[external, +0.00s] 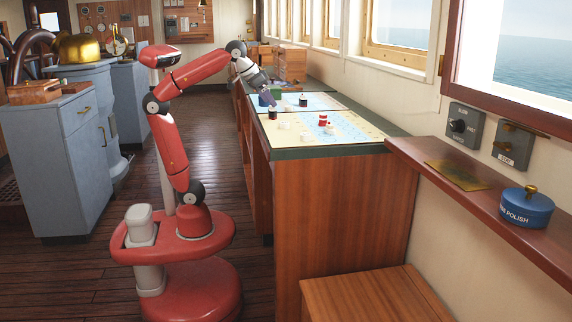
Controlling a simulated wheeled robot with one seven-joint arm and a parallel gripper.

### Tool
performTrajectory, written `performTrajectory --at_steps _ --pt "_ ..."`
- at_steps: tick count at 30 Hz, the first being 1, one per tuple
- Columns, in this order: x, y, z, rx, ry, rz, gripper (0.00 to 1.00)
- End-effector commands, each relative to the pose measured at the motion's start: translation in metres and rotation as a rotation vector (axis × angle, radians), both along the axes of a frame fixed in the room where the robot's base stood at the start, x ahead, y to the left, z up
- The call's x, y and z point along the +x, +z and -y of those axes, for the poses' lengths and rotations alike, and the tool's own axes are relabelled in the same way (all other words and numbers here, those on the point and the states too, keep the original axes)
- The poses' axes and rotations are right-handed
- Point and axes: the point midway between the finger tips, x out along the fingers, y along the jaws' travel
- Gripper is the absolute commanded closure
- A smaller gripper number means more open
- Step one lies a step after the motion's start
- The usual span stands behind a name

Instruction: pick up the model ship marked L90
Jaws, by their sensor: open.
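Several small model ships stand on the charts of the long table. A red and white one (322,120) and a white one (284,125) are on the nearer, yellowish chart. A dark one (272,113) is at the left by the chart edge, and a black and white one (303,101) is on the farther blue chart. No marking is readable, so I cannot tell which is L90. My gripper (268,97) is open, pointing down above the table's left side, close to the dark ship. Its fingertips are small and unclear, and whether they touch anything cannot be told.
The chart table (340,154) runs along the windows. A wooden bench (375,296) is in front. A shelf (470,190) at right holds a blue polish tin (525,210).

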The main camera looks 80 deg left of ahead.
Motion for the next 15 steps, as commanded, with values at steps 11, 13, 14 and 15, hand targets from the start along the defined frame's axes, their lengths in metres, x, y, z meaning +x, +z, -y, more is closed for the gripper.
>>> performTrajectory --at_steps 11,13,14,15 --pt "0.02 -0.038 -0.002 0.0 0.0 0.0 0.26" --pt "0.021 -0.038 -0.002 0.0 0.0 0.001 0.26" --pt "0.021 -0.038 -0.002 0.0 0.0 0.001 0.26" --pt "0.021 -0.038 -0.002 0.0 0.0 0.001 0.26"
